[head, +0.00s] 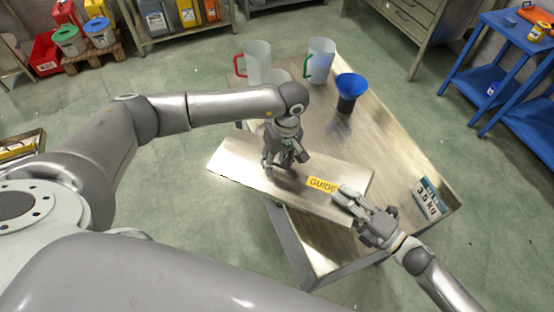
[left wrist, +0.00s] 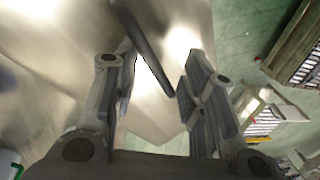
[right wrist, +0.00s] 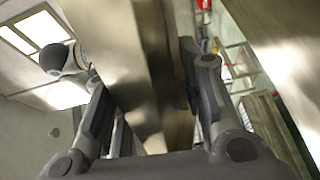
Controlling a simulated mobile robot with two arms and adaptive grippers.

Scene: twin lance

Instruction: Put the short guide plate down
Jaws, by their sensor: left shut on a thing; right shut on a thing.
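The short guide plate (head: 240,160) is a long, flat metal plate with a yellow GUIDE label (head: 323,186). It lies across the near left part of the workbench in the head view, its left end sticking out past the bench edge. I cannot tell whether it touches the bench top. My left gripper (head: 283,166) is shut on the plate near its middle; a dark bar (left wrist: 147,48) shows between its fingers in the left wrist view. My right gripper (head: 347,200) is shut on the plate's right end; the plate (right wrist: 140,60) runs between its fingers in the right wrist view.
The metal workbench (head: 390,150) carries a red-handled jug (head: 257,62), a green-handled jug (head: 320,62) and a dark cup with a blue funnel (head: 348,92) at its back. A 3.6 kg sign (head: 430,198) stands at its right edge. A blue cart (head: 515,85) stands further right.

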